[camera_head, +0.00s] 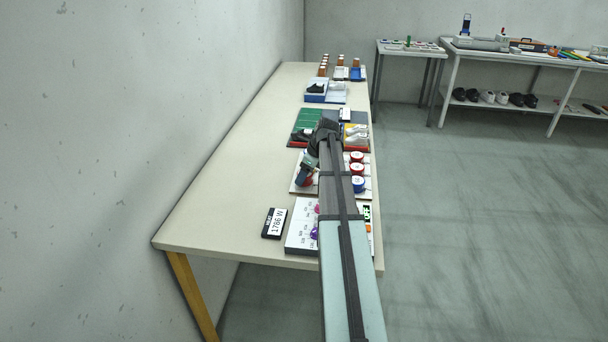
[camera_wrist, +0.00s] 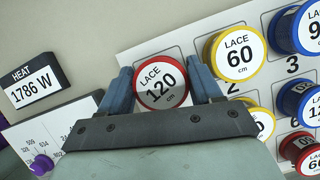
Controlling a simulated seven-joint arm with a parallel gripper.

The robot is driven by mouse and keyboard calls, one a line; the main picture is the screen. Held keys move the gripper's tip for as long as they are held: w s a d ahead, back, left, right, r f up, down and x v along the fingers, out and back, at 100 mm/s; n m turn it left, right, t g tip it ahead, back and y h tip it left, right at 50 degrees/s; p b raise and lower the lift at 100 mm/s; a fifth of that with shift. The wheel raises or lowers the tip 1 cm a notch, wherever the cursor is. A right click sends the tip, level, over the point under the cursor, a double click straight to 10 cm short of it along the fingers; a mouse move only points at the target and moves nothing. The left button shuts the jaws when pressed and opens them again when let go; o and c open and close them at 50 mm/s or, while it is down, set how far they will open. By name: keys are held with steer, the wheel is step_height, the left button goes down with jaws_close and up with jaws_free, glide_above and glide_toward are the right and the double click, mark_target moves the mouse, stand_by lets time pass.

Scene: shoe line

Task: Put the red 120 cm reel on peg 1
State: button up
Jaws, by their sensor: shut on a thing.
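The red reel (camera_wrist: 161,83), labelled LACE 120 cm, sits between the two blue fingers of my gripper (camera_wrist: 160,88) in the wrist view. My gripper is shut on it, label facing the camera. The reel is over the left part of a white numbered board (camera_wrist: 145,47); I cannot tell whether it touches the board. Numbers 2 and 3 show on the board; peg 1 and its number are not visible. In the head view, my gripper (camera_head: 308,168) is above the board's left side, and my arm covers part of the board.
A yellow 60 cm reel (camera_wrist: 238,54) stands close right of my gripper. Blue reels (camera_wrist: 302,102) and a dark red 60 reel (camera_wrist: 304,151) are farther right. A black HEAT 1786 W display (camera_wrist: 32,88) lies left, above a white panel with a purple knob (camera_wrist: 41,164).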

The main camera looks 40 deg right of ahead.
steer(key=shift+f, duration=0.55)
steer(key=o, duration=1.1)
steer(key=shift+c, duration=0.2)
steer(key=shift+r, duration=0.1)
steer(key=shift+r, duration=0.25)
steer(key=v, duration=1.2)
steer(key=shift+r, duration=0.2)
steer(key=shift+a, duration=0.1)
